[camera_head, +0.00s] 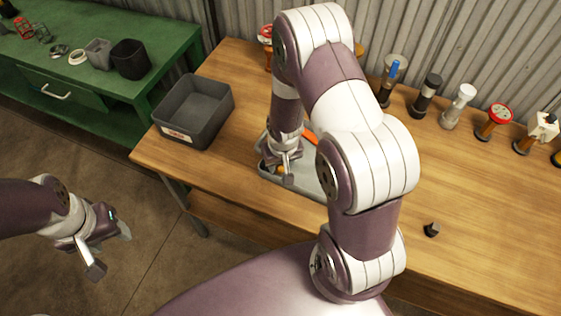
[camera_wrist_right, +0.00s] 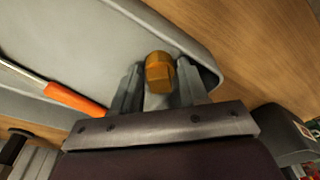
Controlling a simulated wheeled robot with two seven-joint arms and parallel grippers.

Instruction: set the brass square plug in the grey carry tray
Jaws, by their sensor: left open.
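The brass square plug (camera_wrist_right: 160,73) shows orange-gold between the fingertips of my right gripper (camera_wrist_right: 161,80) in the right wrist view. The fingers flank it closely and look shut on it. It is over the right end of the grey carry tray (camera_wrist_right: 95,30); I cannot tell whether it touches the tray floor. In the head view, a small part of the plug (camera_head: 281,170) shows at the right gripper (camera_head: 277,173), above the tray (camera_head: 306,183). My right arm hides much of the tray. My left gripper (camera_head: 110,251) is open and empty, off the table's left side.
An orange-handled tool (camera_wrist_right: 75,98) lies in the tray. A dark grey bin (camera_head: 195,108) stands at the table's left end. Several fittings, including a red-topped one (camera_head: 495,121), line the back. A small black piece (camera_head: 431,230) lies front right. A green bench (camera_head: 160,75) stands left.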

